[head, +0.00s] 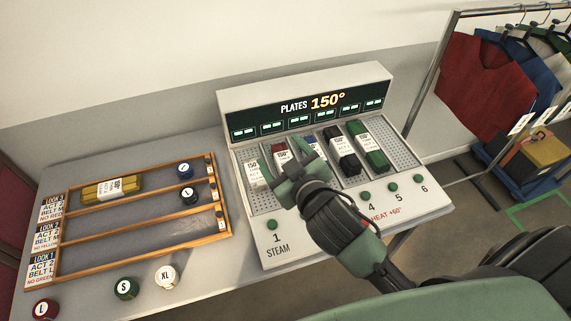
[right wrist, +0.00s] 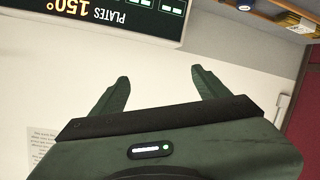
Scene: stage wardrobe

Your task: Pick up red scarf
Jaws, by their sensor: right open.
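A rolled red scarf with a white label (head: 279,150) lies in the second slot of the plate machine (head: 304,95), in the head view. Its lower part is hidden behind my right gripper (head: 289,160). That gripper is open over the front of slots 2 and 3, and I cannot tell its height above them. In the right wrist view the two fingers (right wrist: 160,80) stand apart with nothing between them. The red scarf does not show in that view. My left gripper is not in view.
White (head: 257,174), blue (head: 309,144), black (head: 342,151) and green rolls (head: 368,146) lie in neighbouring slots. A wooden rack (head: 145,237) at left holds a yellow roll (head: 112,188) and dark discs. Loose round tags lie in front. A clothes rail (head: 437,75) stands at right.

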